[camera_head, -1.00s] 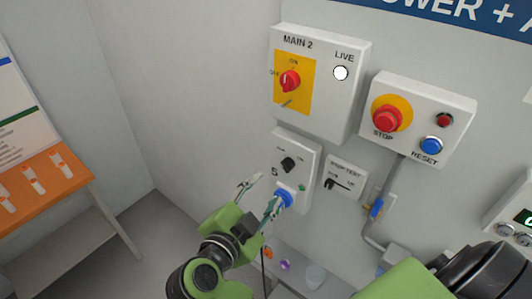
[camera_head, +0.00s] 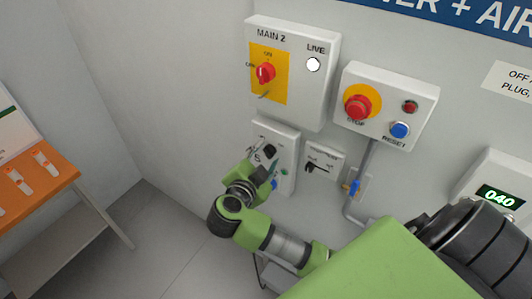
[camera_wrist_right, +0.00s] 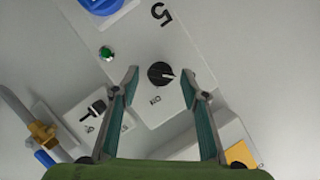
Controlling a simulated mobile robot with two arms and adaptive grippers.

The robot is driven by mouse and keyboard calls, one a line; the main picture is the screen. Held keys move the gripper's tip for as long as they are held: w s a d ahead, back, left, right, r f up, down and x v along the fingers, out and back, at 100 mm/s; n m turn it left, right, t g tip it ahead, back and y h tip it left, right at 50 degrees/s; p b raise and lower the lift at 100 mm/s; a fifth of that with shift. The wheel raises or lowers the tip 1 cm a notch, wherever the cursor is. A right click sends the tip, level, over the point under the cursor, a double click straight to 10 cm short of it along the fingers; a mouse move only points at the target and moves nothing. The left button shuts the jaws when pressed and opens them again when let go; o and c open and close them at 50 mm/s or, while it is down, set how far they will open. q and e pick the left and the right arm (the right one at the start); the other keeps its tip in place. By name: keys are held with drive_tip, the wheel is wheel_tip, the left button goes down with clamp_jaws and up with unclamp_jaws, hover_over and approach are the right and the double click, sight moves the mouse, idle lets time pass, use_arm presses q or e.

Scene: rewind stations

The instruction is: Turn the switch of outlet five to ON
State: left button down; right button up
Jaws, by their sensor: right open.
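Outlet five (camera_head: 290,152) is a white wall box marked 5, below the MAIN 2 box. Its black switch knob (camera_head: 269,151) also shows in the wrist view (camera_wrist_right: 161,75); its white pointer mark aims right there, and a small label sits below it. The outlet's blue socket (camera_wrist_right: 100,4) and green light (camera_wrist_right: 106,53) show at upper left in the wrist view. My right gripper (camera_wrist_right: 158,78) is open and empty, its fingers either side of the knob with gaps to both. In the head view the right gripper (camera_head: 262,160) partly covers the outlet. My left gripper is not in view.
The MAIN 2 box (camera_head: 315,92) with its red switch is above. The STOP and RESET box (camera_head: 405,80) is to the right. A smaller black switch panel (camera_head: 322,162) and a pipe with a blue valve (camera_head: 354,187) are close beside the outlet. An orange-topped table (camera_head: 40,180) stands at left.

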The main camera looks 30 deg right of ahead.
drive_tip(key=shift+d, duration=0.1)
drive_tip(key=c, duration=1.1)
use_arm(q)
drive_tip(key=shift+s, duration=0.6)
use_arm(e)
drive_tip(key=shift+o, duration=0.2)
